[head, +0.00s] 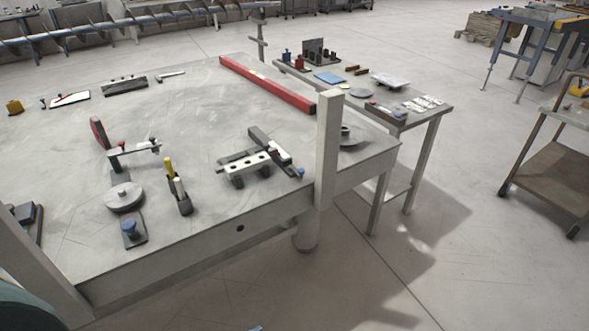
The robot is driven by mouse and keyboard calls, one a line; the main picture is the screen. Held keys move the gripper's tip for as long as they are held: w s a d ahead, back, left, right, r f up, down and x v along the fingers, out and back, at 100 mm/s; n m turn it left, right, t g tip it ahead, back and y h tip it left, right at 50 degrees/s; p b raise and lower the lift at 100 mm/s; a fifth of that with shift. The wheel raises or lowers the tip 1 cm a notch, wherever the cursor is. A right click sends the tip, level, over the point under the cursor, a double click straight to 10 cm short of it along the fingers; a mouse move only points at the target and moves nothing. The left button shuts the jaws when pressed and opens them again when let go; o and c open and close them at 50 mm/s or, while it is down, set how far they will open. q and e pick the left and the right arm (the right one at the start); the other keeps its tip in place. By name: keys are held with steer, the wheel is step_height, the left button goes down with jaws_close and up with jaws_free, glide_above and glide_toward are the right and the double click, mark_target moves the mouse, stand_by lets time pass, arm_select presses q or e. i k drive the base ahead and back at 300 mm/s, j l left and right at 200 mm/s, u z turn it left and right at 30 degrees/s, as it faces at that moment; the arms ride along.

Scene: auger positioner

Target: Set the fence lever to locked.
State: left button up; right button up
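A long red bar (265,84), which may be the fence, lies along the far right side of the large grey worktable (200,100). I cannot tell for sure which part is the fence lever. A red upright handle (99,133) stands at the left of the table, beside a small dark bracket with a pale arm (135,154). A dark clamp-like fixture with a pale holed block (250,164) sits near the right front; a small blue tip (299,172) shows at its end. Neither of my grippers is in view.
A round disc with a blue-knobbed base (131,230) and a yellow-handled holder (175,185) stand near the front edge. A pale post (328,150) rises at the right front. A side bench (400,115) holds small parts.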

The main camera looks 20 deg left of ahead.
mark_target(300, 172)
steer(key=i+j, duration=0.25)
steer(key=i, duration=0.25)
steer(key=i+j+z, duration=0.1)
steer(key=i+j, duration=0.15)
steer(key=i, duration=0.25)
